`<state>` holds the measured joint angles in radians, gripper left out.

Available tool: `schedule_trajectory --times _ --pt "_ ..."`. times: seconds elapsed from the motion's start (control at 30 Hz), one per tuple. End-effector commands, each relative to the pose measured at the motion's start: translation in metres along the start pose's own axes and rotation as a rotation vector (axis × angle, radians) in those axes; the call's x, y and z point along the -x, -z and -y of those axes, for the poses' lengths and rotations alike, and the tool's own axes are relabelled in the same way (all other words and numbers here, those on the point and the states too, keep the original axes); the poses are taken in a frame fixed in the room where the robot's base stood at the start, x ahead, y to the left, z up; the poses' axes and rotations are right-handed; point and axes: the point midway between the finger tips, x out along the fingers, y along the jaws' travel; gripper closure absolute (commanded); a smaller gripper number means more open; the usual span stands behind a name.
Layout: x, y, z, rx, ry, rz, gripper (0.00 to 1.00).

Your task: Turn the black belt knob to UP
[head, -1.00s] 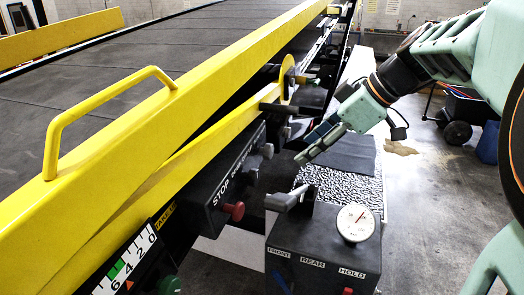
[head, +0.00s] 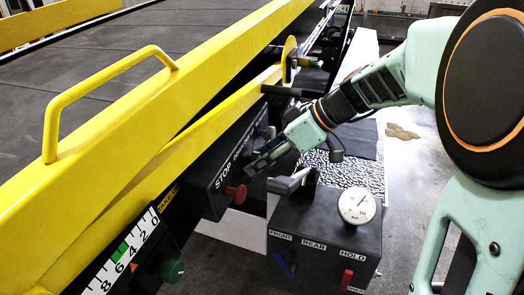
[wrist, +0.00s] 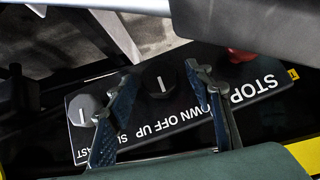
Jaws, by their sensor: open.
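The black belt knob (wrist: 165,88), with a white line on its face, sits on the black control panel by the printed words DOWN, OFF and UP in the wrist view. Its line looks roughly upright in that view. My gripper (wrist: 162,74) is open, its two fingers on either side of this knob with gaps to it. I cannot tell how deep the fingertips reach. In the head view my gripper (head: 256,166) is at the panel, just beyond the red STOP button (head: 236,193), and hides the knob.
The red button also shows in the wrist view (wrist: 240,55). A grey lever (head: 288,184) and a gauge box (head: 320,222) stand close below. The yellow rail (head: 150,110) runs above the panel.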

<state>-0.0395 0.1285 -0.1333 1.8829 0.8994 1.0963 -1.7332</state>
Motion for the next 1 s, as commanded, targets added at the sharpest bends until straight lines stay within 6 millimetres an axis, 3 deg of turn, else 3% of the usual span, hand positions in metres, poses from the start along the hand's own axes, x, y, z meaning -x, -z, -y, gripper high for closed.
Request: schedule_trajectory --times 0.27,0.67,1.0 --pt "-0.0021 -0.0001 0.0 0.0 0.0 0.0 0.52" --pt "-0.0016 -0.0002 -0.0001 0.0 -0.001 0.0 0.93" --pt "-0.0011 -0.0005 -0.0018 -0.043 0.041 0.001 0.93"
